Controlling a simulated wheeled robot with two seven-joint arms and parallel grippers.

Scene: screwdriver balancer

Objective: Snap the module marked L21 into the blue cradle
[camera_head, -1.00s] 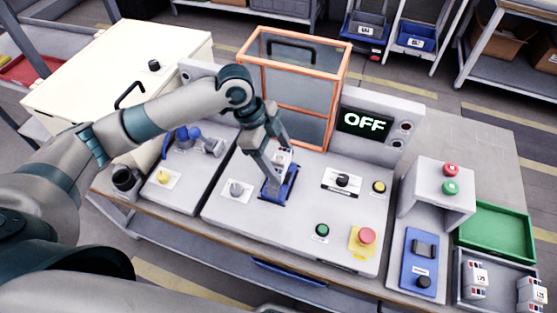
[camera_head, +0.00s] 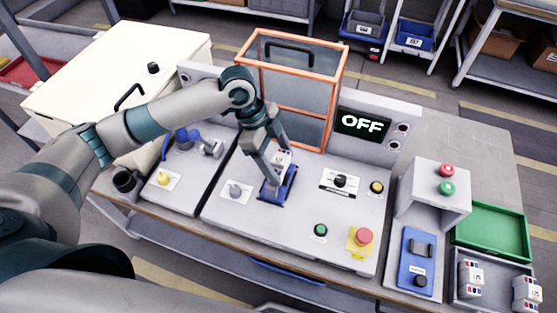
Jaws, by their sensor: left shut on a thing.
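The blue cradle (camera_head: 290,187) sits on the grey machine panel in front of the orange-framed guard. A white module (camera_head: 281,158) stands at the cradle between the fingers of my left gripper (camera_head: 277,175). The gripper is shut on it, pointing down. The module's mark is too small to read here, and the fingers partly hide its lower end, so I cannot tell whether it is fully seated. My right gripper is not in view.
An orange-framed clear guard (camera_head: 293,32) stands behind the cradle. A display reading OFF (camera_head: 362,122) is to its right. Knobs and a red button (camera_head: 364,236) are on the panel. A grey tray (camera_head: 497,300) with other modules and an empty green tray (camera_head: 490,230) are at the right.

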